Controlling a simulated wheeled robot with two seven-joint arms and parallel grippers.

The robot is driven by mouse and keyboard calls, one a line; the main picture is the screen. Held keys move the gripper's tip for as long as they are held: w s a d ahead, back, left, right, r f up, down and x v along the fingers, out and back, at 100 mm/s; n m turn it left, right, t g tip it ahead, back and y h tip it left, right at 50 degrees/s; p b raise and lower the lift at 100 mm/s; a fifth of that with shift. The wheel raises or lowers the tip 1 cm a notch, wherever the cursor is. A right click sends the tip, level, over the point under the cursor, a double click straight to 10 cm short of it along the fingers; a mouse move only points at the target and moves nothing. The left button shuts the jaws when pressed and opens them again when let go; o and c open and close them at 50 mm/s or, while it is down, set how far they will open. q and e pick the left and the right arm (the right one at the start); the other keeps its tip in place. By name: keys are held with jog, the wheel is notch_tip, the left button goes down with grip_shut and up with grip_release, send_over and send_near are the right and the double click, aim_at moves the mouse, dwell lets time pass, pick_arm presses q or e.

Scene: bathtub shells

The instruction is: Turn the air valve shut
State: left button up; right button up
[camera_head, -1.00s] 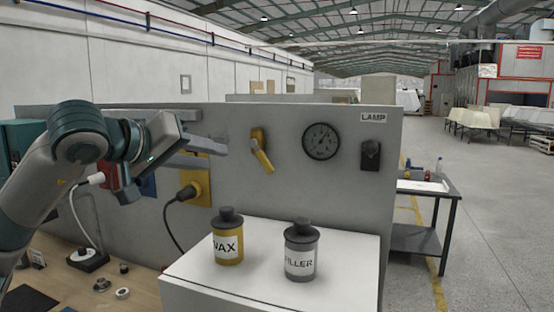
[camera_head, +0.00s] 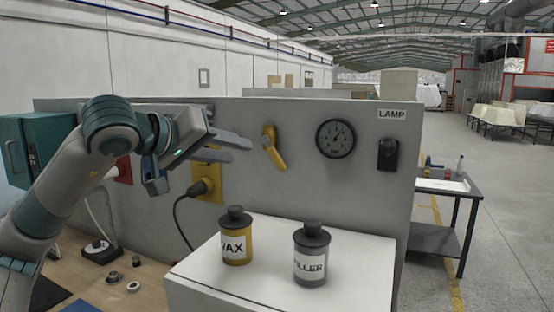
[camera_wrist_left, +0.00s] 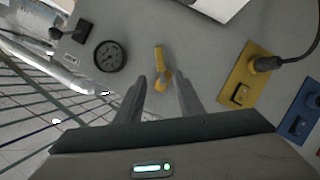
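The yellow air valve (camera_head: 273,148) is mounted on the grey panel, left of the round gauge. Its lever hangs down, slanting to the lower right. It also shows in the left wrist view (camera_wrist_left: 160,68), framed between my fingertips and beyond them. My left gripper (camera_head: 240,150) is to the left of the valve in the head view, apart from it and empty. In the left wrist view its two fingers (camera_wrist_left: 160,88) are spread wide. My right gripper is not in view.
The gauge (camera_head: 336,139) and a black lamp switch (camera_head: 388,154) are right of the valve. A yellow socket plate (camera_head: 207,184) with a plugged cable is below my gripper. The wax bottle (camera_head: 236,237) and filler bottle (camera_head: 311,255) stand on a white box (camera_head: 265,291) in front.

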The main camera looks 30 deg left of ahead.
aim_at(275, 159)
pick_arm(q)
jog(key=p+x, duration=0.6)
jog(key=x, duration=1)
jog(key=shift+w+f, duration=0.15)
jog(key=shift+w, duration=0.1)
jog(key=shift+c, duration=0.6)
grip_shut()
